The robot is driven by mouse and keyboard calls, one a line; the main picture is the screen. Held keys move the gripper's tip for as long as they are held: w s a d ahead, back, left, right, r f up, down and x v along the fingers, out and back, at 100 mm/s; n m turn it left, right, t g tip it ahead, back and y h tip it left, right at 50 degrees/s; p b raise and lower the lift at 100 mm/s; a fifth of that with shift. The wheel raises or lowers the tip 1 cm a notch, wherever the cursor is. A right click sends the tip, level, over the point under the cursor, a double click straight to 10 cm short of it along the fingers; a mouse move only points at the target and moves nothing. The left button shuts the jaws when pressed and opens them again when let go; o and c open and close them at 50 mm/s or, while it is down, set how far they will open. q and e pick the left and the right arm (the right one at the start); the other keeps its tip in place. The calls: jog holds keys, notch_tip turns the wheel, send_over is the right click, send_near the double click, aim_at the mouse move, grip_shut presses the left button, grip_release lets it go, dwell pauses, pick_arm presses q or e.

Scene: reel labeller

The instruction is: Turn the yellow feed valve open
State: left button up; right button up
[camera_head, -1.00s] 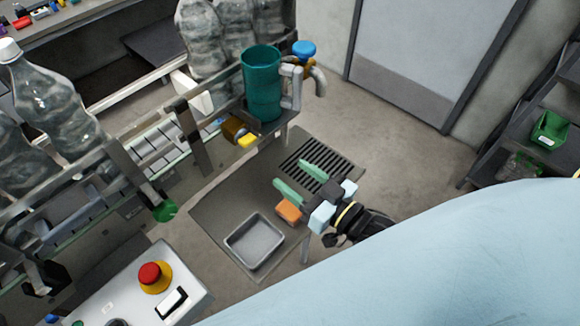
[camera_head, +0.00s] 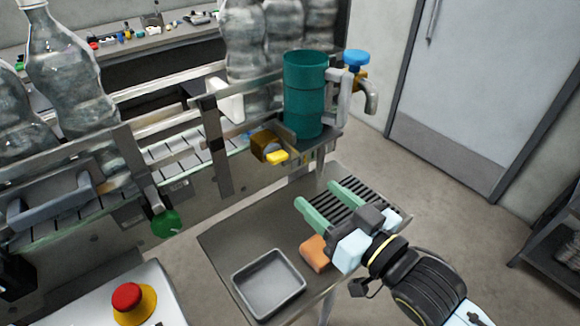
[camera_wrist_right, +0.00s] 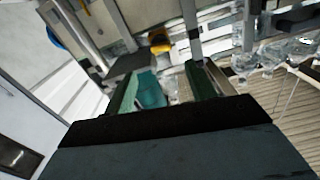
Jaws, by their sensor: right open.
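The yellow feed valve shows as a yellow handle (camera_head: 277,157) on a brass body (camera_head: 262,145), on the conveyor side left of and below the teal cylinder (camera_head: 304,95). Its handle also shows in the right wrist view (camera_wrist_right: 160,42), beyond the fingers. My right gripper (camera_head: 316,194) is open, with green fingers apart and pointing toward the machine. In the picture it is below and right of the valve, over the metal table and clear of the handle. A teal surface (camera_wrist_right: 150,90) shows between the fingers in the wrist view. My left gripper is out of view.
A blue-handled tap (camera_head: 355,58) stands right of the cylinder. The metal table (camera_head: 222,240) holds a grey tray (camera_head: 268,284), an orange block (camera_head: 315,253) and a slotted grate (camera_head: 366,204). Clear bottles (camera_head: 68,75) stand on the conveyor. A red button (camera_head: 127,297) is at lower left.

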aim_at(281, 162)
jog(key=x, duration=1.1)
jog(key=c, duration=1)
jog(key=shift+n+p, duration=0.8)
jog(key=shift+p, duration=0.05)
jog(key=shift+d, duration=0.1)
jog(key=o, duration=1)
